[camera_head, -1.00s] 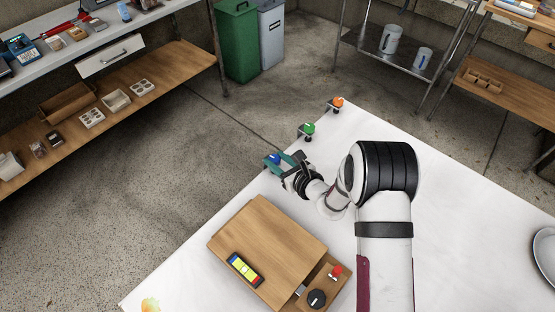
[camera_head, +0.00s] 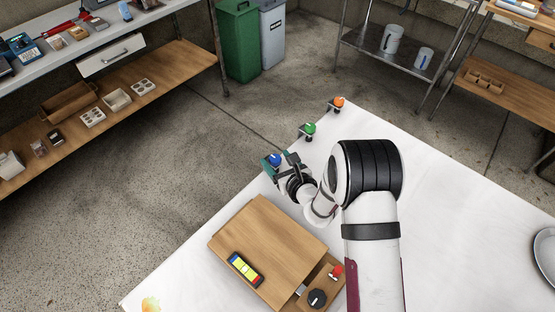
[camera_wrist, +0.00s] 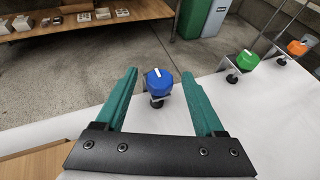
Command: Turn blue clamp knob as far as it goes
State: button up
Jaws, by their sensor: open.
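The blue clamp knob (camera_wrist: 159,82) has a white mark on its top and sits on a clamp at the table edge. In the wrist view it stands between and slightly beyond the two teal fingers of my gripper (camera_wrist: 160,92), which are apart and do not appear to touch it. In the head view the blue knob (camera_head: 275,159) shows at the table's far left edge, with my gripper (camera_head: 280,161) around or just beside it. The lower part of the clamp is partly hidden there.
A green knob (camera_head: 309,128) and an orange knob (camera_head: 338,102) sit on clamps farther along the same edge of the white table (camera_head: 450,220). Bins and shelves stand beyond the table.

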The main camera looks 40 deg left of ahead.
jog(key=v, duration=1.5)
jog(key=shift+s+d+r, duration=0.15)
jog(key=shift+d+r, duration=0.1)
jog(key=shift+d, duration=0.05)
jog(key=s+d+r+n+g, duration=0.4)
jog(key=s+r+n+g, duration=0.4)
jog(key=s+r+n, duration=0.45)
jog(key=s+d+n+t+h, duration=0.1)
jog(key=d+h, duration=0.4)
jog(key=d, duration=0.6)
jog(key=s+d+n+t+h, duration=0.1)
jog(key=d+h, duration=0.4)
jog(key=d, duration=0.6)
jog(key=shift+s+d+f+n+h, duration=0.35)
jog(key=shift+s+n, duration=0.25)
jog(key=shift+n, duration=0.65)
